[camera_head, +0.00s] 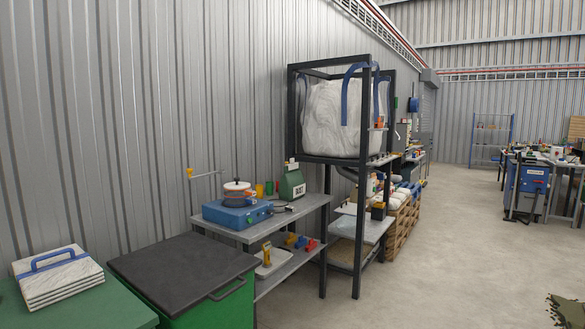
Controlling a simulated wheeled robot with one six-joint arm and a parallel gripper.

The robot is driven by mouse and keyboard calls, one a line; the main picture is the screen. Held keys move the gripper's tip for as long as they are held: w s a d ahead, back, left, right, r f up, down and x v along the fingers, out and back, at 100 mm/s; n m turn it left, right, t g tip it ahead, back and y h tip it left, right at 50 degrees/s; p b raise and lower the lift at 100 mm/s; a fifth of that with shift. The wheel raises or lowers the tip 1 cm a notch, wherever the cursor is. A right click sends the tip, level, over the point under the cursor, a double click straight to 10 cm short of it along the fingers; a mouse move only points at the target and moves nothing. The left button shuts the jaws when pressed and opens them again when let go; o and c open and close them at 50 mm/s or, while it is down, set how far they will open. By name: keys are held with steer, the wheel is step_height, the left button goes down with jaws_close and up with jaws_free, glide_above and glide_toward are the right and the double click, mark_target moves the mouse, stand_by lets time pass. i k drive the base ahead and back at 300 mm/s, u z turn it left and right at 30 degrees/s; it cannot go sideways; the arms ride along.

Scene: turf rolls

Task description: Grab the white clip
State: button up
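I cannot make out a white clip for certain. A small pale thing (291,163) sits on top of the green box-shaped device on the grey bench, but it is too small to identify. Other small items on the benches and shelves farther back are also too small to tell apart. My gripper is not in view.
A grey bench (312,203) along the corrugated wall holds a blue device (237,213) and the green device (292,185). A black-lidded green bin (180,270) stands in front. A black frame holds a big white bag (335,118). The concrete floor (450,240) is largely clear.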

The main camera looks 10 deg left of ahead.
mark_target(292, 166)
steer(key=z, duration=0.05)
steer(key=i, duration=5.05)
steer(key=u, duration=2.55)
